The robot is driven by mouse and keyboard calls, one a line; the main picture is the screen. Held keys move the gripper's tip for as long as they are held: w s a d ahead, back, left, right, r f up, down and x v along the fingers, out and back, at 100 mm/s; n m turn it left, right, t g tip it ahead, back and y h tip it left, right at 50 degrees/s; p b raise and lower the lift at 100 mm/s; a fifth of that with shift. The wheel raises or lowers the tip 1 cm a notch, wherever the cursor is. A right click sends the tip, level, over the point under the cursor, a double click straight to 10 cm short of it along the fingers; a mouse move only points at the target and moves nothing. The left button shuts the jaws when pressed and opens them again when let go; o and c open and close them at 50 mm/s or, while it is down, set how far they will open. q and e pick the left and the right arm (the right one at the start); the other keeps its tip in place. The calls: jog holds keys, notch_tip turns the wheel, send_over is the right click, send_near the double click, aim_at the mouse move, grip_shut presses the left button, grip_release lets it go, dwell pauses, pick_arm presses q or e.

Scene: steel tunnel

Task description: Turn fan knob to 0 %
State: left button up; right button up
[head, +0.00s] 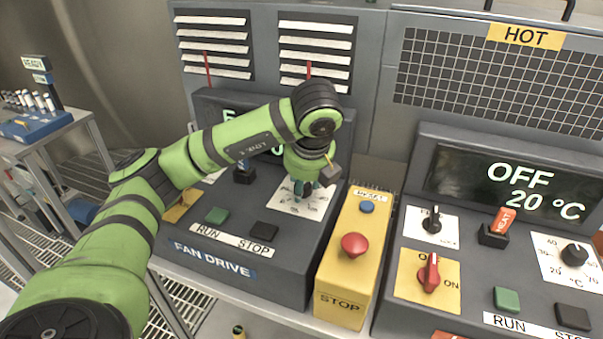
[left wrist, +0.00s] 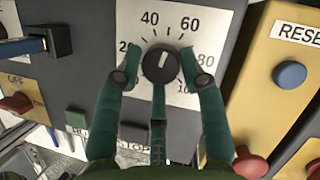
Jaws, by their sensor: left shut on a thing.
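The fan knob (left wrist: 160,63) is a round black dial knob on a white scale plate (left wrist: 212,22) in the left wrist view. The knob's white line points up, slightly right, between 40 and 60. My left gripper (left wrist: 160,78) is shut on the knob, with fingers at its left and right sides and a third below. In the head view my left gripper (head: 303,188) points down at the scale plate (head: 315,206) on the fan drive panel (head: 240,279), hiding the knob. My right gripper is not in view.
Green RUN (head: 216,215) and black STOP (head: 264,231) buttons are left of the gripper. A yellow box with a red stop button (head: 355,245) and blue reset button (head: 367,207) stands close on the right. The heater panel (head: 480,168) reads OFF, 20 °C.

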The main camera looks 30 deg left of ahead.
pick_arm(q)
jog(key=shift+w+r+n+y+p, duration=0.3)
jog(key=shift+r+n+p, duration=0.1)
jog(key=shift+n+p, duration=0.6)
jog(key=shift+n, duration=0.3)
jog(key=shift+g, duration=0.3)
jog(key=o, duration=1)
jog(key=shift+o, duration=0.4)
jog(key=shift+a+f, duration=0.1)
jog(key=shift+f, duration=0.15)
jog(key=v, duration=1.2)
